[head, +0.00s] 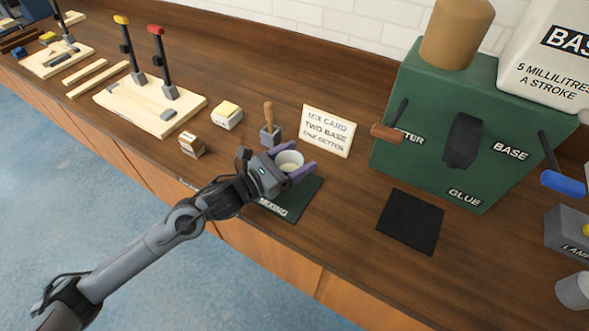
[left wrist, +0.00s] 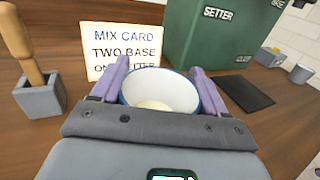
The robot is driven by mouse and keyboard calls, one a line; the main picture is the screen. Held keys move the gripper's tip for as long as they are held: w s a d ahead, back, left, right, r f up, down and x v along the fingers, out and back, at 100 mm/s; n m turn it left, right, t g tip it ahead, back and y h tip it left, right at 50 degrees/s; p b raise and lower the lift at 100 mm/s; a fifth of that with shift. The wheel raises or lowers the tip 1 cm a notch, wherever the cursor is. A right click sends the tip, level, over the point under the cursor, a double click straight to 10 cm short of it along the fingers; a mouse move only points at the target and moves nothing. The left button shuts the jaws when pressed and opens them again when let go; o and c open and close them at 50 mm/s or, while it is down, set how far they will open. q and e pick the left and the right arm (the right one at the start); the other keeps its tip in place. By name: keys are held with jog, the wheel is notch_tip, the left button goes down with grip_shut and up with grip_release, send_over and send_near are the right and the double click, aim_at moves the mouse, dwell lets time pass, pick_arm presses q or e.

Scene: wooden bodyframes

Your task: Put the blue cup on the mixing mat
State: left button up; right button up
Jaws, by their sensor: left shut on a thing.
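The blue cup (head: 289,161) is between the purple fingers of my left gripper (head: 291,166), which is shut on it. In the left wrist view the cup (left wrist: 160,92) shows a blue rim, a white inside and something pale at the bottom; it looks roughly upright. The dark green mixing mat (head: 292,201) lies on the bench just below the gripper in the picture, partly covered by the gripper. I cannot tell whether the cup's base touches the mat or is above it. My right gripper is not in view.
The mix card (head: 329,131) and a grey holder with a wooden-handled tool (head: 270,135) stand just behind the cup. The green glue dispenser (head: 440,120) is to the right, with a black pad (head: 410,221) before it. Small blocks (head: 192,144) lie to the left.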

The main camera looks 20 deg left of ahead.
aim_at(298, 167)
pick_arm(q)
jog(key=shift+w+a+f, duration=0.15)
jog(key=shift+f, duration=0.05)
jog(key=shift+f+b, duration=0.4)
jog(key=shift+f, duration=1.5)
jog(key=shift+f, duration=0.2)
jog(key=o, duration=1.2)
jog(key=shift+c, duration=0.2)
jog(key=shift+r, duration=0.2)
jog(key=p+v, duration=0.1)
jog(key=v, duration=1.1)
jog(key=shift+f, duration=0.1)
